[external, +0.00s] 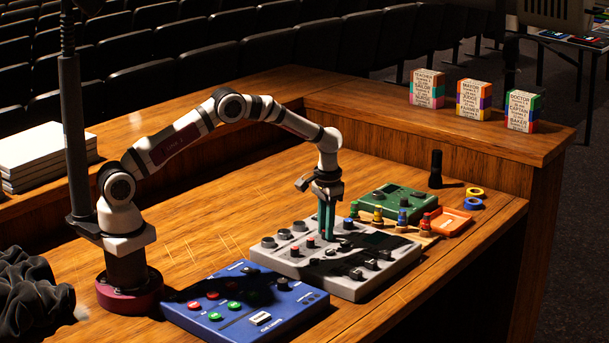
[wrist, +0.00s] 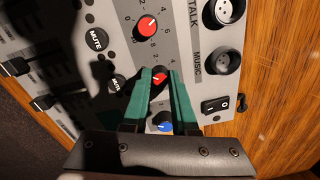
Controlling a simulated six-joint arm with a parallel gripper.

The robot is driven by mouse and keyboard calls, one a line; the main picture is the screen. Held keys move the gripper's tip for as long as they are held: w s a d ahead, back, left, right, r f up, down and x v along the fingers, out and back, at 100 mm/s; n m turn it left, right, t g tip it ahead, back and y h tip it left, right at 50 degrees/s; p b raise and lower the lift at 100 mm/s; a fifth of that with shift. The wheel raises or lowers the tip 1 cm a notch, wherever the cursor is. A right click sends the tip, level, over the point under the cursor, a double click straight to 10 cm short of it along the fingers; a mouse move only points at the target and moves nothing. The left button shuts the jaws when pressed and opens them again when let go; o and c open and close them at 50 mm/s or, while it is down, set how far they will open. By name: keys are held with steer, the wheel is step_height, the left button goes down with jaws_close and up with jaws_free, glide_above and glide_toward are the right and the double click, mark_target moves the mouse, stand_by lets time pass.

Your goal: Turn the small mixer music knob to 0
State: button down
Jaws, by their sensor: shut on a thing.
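The grey small mixer (external: 287,262) lies on the wooden desk, with my gripper (external: 326,236) reaching straight down onto it. In the wrist view, my gripper (wrist: 159,84) has its green fingers shut on a red-topped knob (wrist: 158,77), one finger on each side. This music knob is in line with the printed word MUSIC. The fingers hide most of its scale, and I cannot read its pointer clearly. A second red knob (wrist: 147,27) with a white pointer is in line with the word TALK. A blue knob (wrist: 160,122) shows between the fingers, nearer the wrist.
A blue panel (external: 245,304) with coloured buttons lies in front of the mixer. A green device (external: 393,200), small figures and an orange tray (external: 450,221) are behind it. A black upright cylinder (external: 436,170) stands further back. A rocker switch (wrist: 217,105) is beside the fingers.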

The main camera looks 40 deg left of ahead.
stand_by(0.3)
steer(key=c, duration=0.7)
jaws_free()
step_height(320, 180, up, 16)
steer(key=shift+d, duration=0.3)
steer(key=shift+s+f, duration=0.1)
